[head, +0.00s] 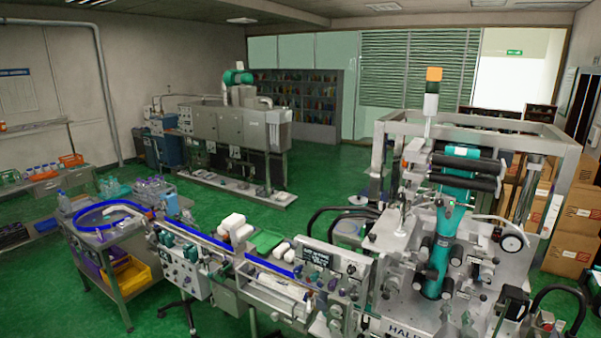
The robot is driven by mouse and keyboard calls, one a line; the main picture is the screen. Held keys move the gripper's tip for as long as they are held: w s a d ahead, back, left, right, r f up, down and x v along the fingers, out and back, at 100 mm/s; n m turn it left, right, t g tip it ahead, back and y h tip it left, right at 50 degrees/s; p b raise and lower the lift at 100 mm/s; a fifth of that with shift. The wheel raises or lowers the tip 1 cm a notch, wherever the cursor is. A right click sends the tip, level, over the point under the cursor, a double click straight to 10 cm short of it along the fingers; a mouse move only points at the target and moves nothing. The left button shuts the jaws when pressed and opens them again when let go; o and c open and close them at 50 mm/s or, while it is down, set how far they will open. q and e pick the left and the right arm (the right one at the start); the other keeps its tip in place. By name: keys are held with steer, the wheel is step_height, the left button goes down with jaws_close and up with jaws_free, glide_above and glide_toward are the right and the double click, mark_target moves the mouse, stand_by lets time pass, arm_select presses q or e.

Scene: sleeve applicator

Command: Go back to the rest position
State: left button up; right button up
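The sleeve applicator (440,240) stands at the right, with a teal film path, black rollers and a signal tower (432,90). A dark shape (514,303) at the lower right, in front of the machine, may be my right gripper. It is small and blends with the machine parts, so its fingers cannot be made out, and I see nothing held. My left gripper is not in view.
A conveyor (225,250) with blue rails runs from a round feed table (105,218) to the machine. White bottles (232,222) and a green tray (266,241) lie beside it. Brown boxes (577,225) stand at the right. Green floor (325,170) is clear behind the conveyor.

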steer(key=s+f+n+g+y, duration=0.25)
steer(key=s+f, duration=0.35)
steer(key=f, duration=0.6)
steer(key=s+f+n+g+y, duration=0.1)
steer(key=s+f+n+g, duration=0.15)
steer(key=s+f, duration=0.65)
steer(key=s+a+f+n+g+y, duration=0.1)
steer(key=s+a+f+n+g, duration=0.15)
steer(key=s+f, duration=0.75)
steer(key=s+a+f+n+g+y, duration=0.2)
steer(key=s+f+n+g, duration=0.1)
steer(key=s+f, duration=0.7)
step_height(320, 180, down, 36)
steer(key=a+f+b, duration=0.1)
steer(key=a+b, duration=0.1)
steer(key=b, duration=0.5)
arm_select(q)
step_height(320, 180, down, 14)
steer(key=b, duration=0.7)
arm_select(e)
steer(key=s+f+g, duration=0.2)
steer(key=s+f, duration=1.8)
steer(key=f, duration=0.5)
steer(key=shift+s+d+n, duration=0.2)
steer(key=shift+s+n, duration=0.15)
steer(key=shift+n, duration=0.1)
